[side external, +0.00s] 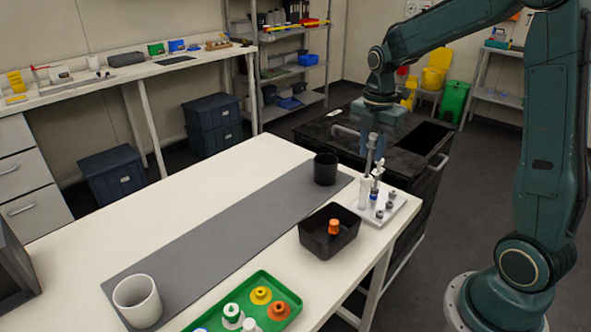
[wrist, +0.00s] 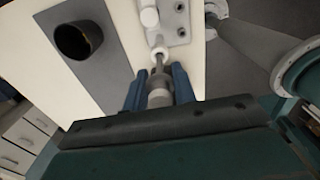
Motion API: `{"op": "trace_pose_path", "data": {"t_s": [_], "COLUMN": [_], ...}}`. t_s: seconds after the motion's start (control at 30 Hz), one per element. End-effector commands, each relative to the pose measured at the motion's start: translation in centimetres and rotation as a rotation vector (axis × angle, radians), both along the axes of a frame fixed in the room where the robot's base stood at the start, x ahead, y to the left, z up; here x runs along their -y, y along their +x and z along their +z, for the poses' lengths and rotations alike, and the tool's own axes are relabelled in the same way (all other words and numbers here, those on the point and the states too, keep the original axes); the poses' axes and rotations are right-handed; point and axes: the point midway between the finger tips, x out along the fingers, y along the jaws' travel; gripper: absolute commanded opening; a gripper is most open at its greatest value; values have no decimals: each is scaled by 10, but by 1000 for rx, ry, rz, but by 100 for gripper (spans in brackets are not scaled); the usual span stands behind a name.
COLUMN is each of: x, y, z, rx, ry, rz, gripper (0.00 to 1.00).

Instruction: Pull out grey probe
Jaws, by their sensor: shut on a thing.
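My gripper (side external: 372,149) has its blue fingers shut on the grey probe (side external: 369,163), a slim upright rod above the white stand (side external: 391,213). The wrist view shows the grey probe (wrist: 157,88) between the two fingers of my gripper (wrist: 159,74). Its thin end meets the ring-shaped mouth of a white vessel (wrist: 159,54). The white vessel (side external: 363,193) stands on the stand's left side. I cannot tell how deep the probe's end sits in the mouth. A second slim vessel with a blue band (side external: 374,194) stands just to its right.
A black cup (side external: 325,168) stands left of the stand on the grey mat (side external: 230,217). A black bin (side external: 318,244) holds an orange cap. A green tray (side external: 212,318) with several caps and a white cup (side external: 137,300) are at the front. Mid-mat is clear.

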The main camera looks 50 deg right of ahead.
Motion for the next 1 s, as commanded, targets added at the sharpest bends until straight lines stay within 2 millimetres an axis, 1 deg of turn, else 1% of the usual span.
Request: {"op": "trace_pose_path", "data": {"t_s": [0.6,1.0], "x": [0,0], "y": [0,0], "z": [12,14], "rx": [0,1], "ry": [0,0], "rz": [0,0], "gripper": [3,3]}}
